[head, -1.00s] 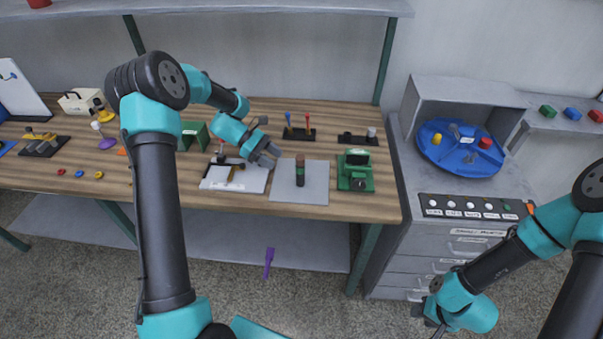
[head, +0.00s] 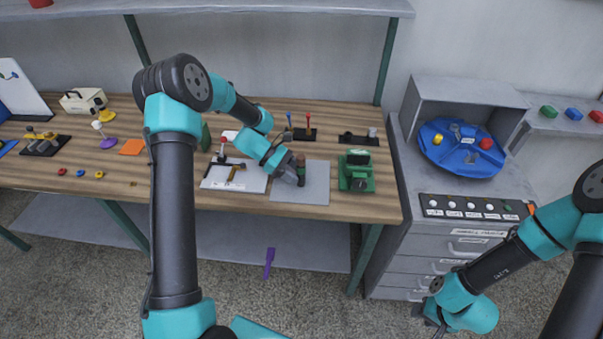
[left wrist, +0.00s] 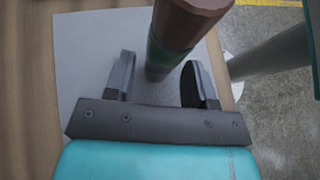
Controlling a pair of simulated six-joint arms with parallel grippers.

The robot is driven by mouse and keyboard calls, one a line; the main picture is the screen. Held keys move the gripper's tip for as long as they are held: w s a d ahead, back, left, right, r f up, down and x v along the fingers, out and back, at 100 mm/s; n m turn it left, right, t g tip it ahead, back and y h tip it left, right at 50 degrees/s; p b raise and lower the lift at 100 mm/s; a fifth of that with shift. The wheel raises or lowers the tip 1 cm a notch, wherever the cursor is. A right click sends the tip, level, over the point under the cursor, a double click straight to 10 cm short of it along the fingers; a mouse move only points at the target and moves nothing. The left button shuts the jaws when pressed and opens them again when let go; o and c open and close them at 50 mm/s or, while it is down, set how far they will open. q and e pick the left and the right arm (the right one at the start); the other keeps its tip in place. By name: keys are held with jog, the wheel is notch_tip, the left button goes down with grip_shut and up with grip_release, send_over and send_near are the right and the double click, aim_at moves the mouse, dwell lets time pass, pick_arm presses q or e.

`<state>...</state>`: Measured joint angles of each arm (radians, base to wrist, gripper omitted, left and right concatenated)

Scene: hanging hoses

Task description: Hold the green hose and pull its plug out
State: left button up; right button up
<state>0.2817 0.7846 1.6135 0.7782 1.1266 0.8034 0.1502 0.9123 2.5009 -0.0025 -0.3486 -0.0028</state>
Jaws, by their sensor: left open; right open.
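The green hose (left wrist: 160,58) stands upright on a grey mat (head: 315,185), with a brown plug (left wrist: 187,22) on its top end. In the head view the hose is mostly hidden by my left gripper (head: 297,174), and only a small brown and green piece shows. In the left wrist view my left gripper (left wrist: 160,84) is open, with one finger on each side of the hose's line. I cannot tell whether either finger touches it. My right gripper (head: 430,316) is open and empty, low at the right, away from the hose.
A green device (head: 356,172) stands right of the mat. A white board with a clamp (head: 234,177) lies to its left. Behind are a rack with blue and red tools (head: 299,135) and a dark block (head: 359,138). The table's front edge is close.

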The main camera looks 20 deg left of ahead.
pick_arm(q)
jog(key=shift+d+f, duration=0.35)
jog(key=shift+d, duration=0.25)
jog(key=c, duration=0.6)
